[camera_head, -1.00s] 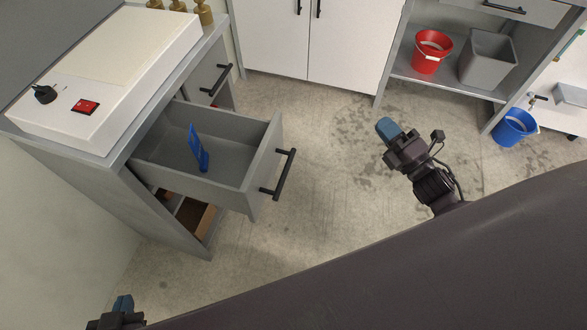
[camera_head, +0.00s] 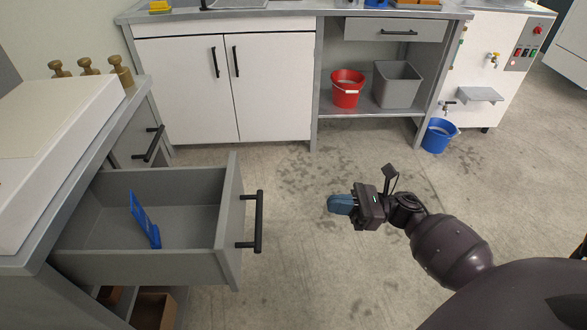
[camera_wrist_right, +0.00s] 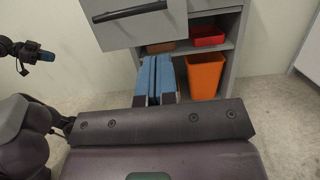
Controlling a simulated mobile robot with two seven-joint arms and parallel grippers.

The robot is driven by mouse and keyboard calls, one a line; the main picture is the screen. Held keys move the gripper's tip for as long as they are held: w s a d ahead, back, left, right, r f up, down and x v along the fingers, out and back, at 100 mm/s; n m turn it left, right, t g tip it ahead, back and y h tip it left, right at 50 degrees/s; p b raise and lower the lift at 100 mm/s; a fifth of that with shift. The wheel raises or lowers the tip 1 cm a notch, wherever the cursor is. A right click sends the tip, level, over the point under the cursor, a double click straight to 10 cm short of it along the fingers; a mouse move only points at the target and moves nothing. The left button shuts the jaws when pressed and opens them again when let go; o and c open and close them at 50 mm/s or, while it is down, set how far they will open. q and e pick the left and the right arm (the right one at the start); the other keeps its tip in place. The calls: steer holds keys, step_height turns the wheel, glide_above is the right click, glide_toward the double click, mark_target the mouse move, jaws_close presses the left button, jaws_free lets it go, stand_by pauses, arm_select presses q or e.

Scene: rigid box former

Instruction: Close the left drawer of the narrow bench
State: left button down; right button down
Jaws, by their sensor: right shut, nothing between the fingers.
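The narrow bench's left drawer (camera_head: 232,215) is pulled well out in the head view, with a black bar handle (camera_head: 259,222) on its grey front.
The neighbouring drawer (camera_head: 135,132) looks shut. Below are open shelves with a red bin (camera_wrist_right: 208,36) and an orange bin (camera_wrist_right: 205,75). A white cabinet (camera_head: 225,90), red bucket (camera_head: 347,90) and blue bucket (camera_head: 438,136) stand behind. The floor around my right gripper is clear.

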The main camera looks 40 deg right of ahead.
arm_select(q)
steer(key=shift+s+f, duration=0.1)
steer(key=shift+f, duration=0.05)
arm_select(e)
steer(key=x, duration=1.3)
steer(key=shift+w+a, duration=0.2)
steer(key=shift+a, duration=0.05)
steer(key=shift+a+r, duration=0.1)
steer(key=b, duration=0.4)
glide_above(150, 218)
steer(key=d, duration=0.1)
steer(key=shift+s+d, duration=0.1)
steer(key=shift+s, duration=0.3)
steer(key=shift+w+a, duration=0.35)
steer(key=shift+a, duration=0.05)
arm_select(q)
steer(key=shift+w+d+f+t, duration=0.25)
steer(key=shift+w+t, duration=0.15)
steer(key=shift+t, duration=0.1)
arm_select(e)
steer(key=shift+r, duration=0.1)
arm_select(q)
steer(key=shift+r, duration=0.1)
arm_select(e)
steer(key=shift+w+a+r, duration=0.1)
steer(key=shift+a+r, duration=0.05)
steer(key=shift+r, duration=0.05)
